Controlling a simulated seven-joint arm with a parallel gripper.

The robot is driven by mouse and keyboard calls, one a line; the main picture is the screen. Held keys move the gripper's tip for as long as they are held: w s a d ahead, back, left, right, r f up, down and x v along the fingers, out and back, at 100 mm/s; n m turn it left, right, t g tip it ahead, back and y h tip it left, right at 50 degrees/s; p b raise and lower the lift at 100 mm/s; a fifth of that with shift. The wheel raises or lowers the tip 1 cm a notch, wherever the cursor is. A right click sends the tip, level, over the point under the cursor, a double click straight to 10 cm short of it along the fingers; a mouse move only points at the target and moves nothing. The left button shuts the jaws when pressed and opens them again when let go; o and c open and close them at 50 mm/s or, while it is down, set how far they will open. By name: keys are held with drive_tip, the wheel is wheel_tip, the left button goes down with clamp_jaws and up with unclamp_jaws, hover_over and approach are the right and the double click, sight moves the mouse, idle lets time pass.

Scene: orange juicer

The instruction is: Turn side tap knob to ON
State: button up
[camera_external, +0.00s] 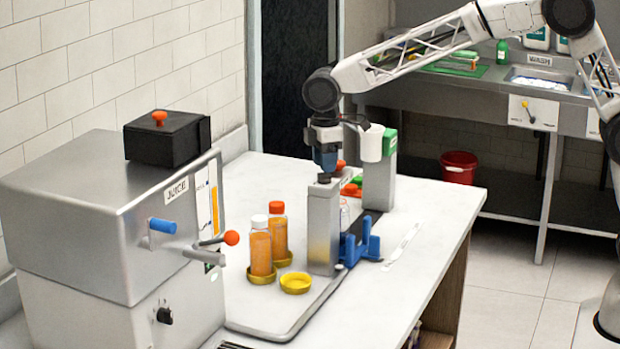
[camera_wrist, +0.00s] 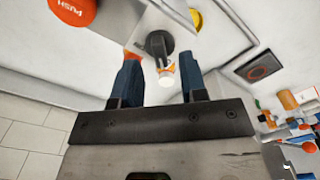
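A black knob (camera_external: 163,315) sits on the lower front of the grey juicer (camera_external: 70,215) in the external view. My gripper (camera_external: 325,168) points down above a grey post (camera_external: 323,230) with a dark piece (camera_external: 323,178) on top, well to the right of the juicer. In the wrist view my gripper (camera_wrist: 161,62) has its two blue fingers apart. A black knob (camera_wrist: 158,42) on a pale panel shows just beyond them, roughly in line with the gap. I cannot tell whether the two views show the same knob. The juicer's ON marking is not readable.
An orange PUSH button (camera_wrist: 73,9) is left of the knob in the wrist view. Two juice bottles (camera_external: 261,247) (camera_external: 278,230), a yellow lid (camera_external: 296,283) and a blue holder (camera_external: 360,240) crowd the post. The counter's front right (camera_external: 440,215) is clear.

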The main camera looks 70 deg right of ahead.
sight(324, 177)
drive_tip(key=shift+f, duration=1.15)
clamp_jaws()
